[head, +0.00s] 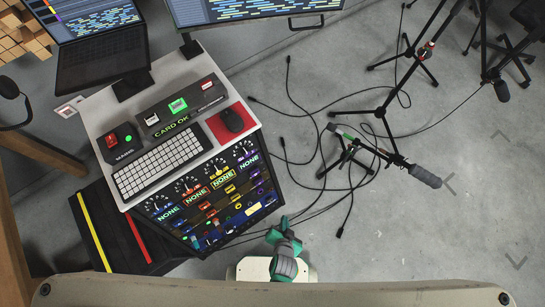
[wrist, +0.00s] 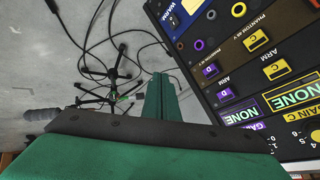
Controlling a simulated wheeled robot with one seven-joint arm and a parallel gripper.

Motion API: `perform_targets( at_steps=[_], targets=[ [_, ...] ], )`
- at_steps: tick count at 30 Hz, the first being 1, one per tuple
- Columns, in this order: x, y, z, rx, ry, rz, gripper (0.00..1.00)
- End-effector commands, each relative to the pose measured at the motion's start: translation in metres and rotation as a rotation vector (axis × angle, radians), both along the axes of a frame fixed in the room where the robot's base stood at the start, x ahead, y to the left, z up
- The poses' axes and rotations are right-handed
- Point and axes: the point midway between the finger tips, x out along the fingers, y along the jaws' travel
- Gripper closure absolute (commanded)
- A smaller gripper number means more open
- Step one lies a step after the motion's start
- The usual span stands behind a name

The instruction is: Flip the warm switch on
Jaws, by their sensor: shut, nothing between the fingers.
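In the wrist view a label reading WARM (wrist: 172,18), framed in blue, sits at the top corner of the dark control panel (wrist: 215,45). A pale part beside it is cut off by the frame edge, so I cannot tell the switch's position. In the head view the panel (head: 183,228) is too small to read the switch's state. My gripper (head: 283,222) has green fingers and is below and right of the panel's lower right edge. In the wrist view my gripper (wrist: 162,85) is shut and empty, with floor visible between it and the panel.
The desk holds a keyboard (head: 162,164), a mouse (head: 231,121) on a red pad and a small box with a red switch (head: 111,141). Cables and microphone stands (head: 380,112) lie to the right. Floor at the right is open.

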Motion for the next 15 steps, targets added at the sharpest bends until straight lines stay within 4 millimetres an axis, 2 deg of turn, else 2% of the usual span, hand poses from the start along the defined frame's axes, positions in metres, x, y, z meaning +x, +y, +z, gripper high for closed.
perform_targets(
  at_steps=[1, 6, 9, 15],
  targets=[
    [0.01, -0.003, -0.024, 0.044, 0.045, -0.035, 1.0],
    [0.028, -0.005, -0.09, 0.207, 0.209, -0.143, 1.0],
    [0.038, -0.002, -0.114, 0.293, 0.289, -0.191, 1.0],
    [0.052, 0.006, -0.138, 0.405, 0.391, -0.241, 1.0]
  ],
)
